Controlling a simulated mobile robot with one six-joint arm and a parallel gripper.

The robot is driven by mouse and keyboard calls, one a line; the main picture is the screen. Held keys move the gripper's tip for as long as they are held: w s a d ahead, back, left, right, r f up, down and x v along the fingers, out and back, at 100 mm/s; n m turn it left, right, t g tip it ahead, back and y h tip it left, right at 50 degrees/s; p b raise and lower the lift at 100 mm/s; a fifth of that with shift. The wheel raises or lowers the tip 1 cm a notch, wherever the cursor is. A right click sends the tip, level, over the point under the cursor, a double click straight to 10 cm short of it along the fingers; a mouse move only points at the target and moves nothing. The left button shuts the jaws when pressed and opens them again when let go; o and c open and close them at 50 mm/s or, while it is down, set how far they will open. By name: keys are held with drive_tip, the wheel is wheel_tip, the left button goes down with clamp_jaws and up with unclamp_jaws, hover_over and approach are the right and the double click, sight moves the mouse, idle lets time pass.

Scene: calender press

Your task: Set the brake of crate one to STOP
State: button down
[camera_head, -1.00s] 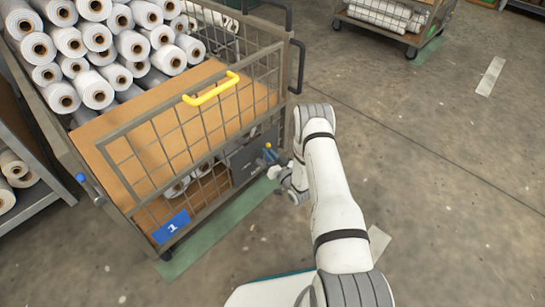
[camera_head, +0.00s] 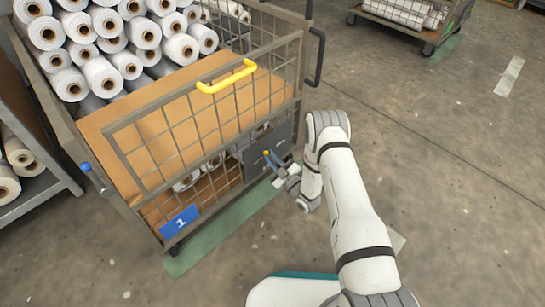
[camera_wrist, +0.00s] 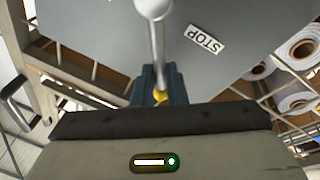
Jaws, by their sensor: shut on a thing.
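Crate one is a wire-mesh cart with a blue label "1" (camera_head: 180,221) at its lower front. A dark grey brake plate (camera_head: 256,152) sits on its lower right side. In the wrist view the plate (camera_wrist: 240,45) bears a white STOP label (camera_wrist: 205,39), right of a metal lever (camera_wrist: 158,45) with a round pivot at the top. The lever's yellow end (camera_wrist: 159,96) lies between the blue fingertips of my gripper (camera_wrist: 158,88), which is shut on it. The lever points down toward the gripper, apart from the STOP label. In the head view my gripper (camera_head: 271,161) is at the plate.
White rolls (camera_head: 105,75) fill the crate's upper part, and a yellow handle (camera_head: 227,77) tops its gate. A shelf with rolls (camera_head: 20,160) stands at left. Another cart (camera_head: 405,15) is at the far right. The floor to the right is clear.

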drive_tip(key=shift+s+a+f+n+g+y, duration=0.15)
drive_tip(key=shift+s+f+n+g+y, duration=0.25)
drive_tip(key=shift+n, duration=0.6)
drive_tip(key=shift+f, duration=0.1)
drive_tip(key=c, duration=1.5)
unclamp_jaws()
drive_tip(key=shift+a, duration=0.1)
drive_tip(key=p+v, duration=0.2)
drive_tip(key=v, duration=0.5)
drive_tip(key=shift+s+d, duration=0.25)
drive_tip(key=shift+s, duration=0.05)
